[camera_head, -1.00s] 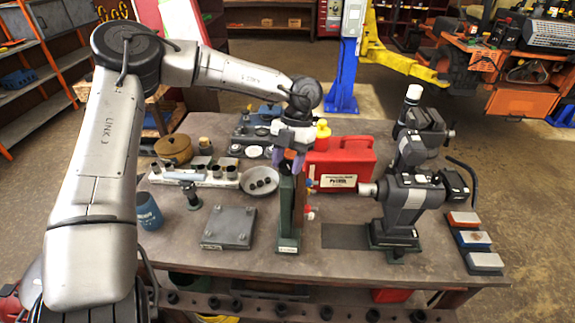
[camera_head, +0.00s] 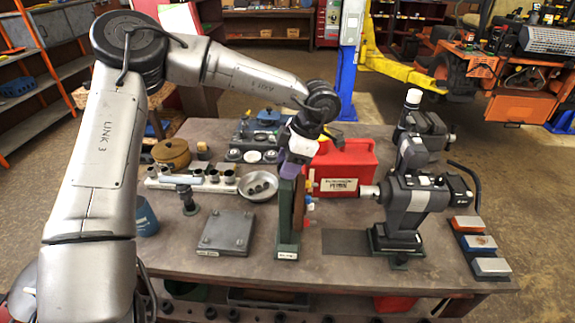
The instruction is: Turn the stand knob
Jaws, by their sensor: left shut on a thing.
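A narrow dark green stand (camera_head: 288,222) stands upright near the middle of the workbench. Small coloured fittings, red and blue, stick out on its right side. My left gripper (camera_head: 291,167) comes down from above onto the stand's top, with its purple fingers closed there. The stand knob is hidden by the fingers, so I cannot see its angle. The gripper body and wrist lean to the right above the stand. My right gripper is not in view.
A red petrol can (camera_head: 345,168) stands close behind, right of the stand. A grey and black machine (camera_head: 414,205) stands farther right. A flat metal plate (camera_head: 227,232) and a bowl (camera_head: 258,187) lie left.

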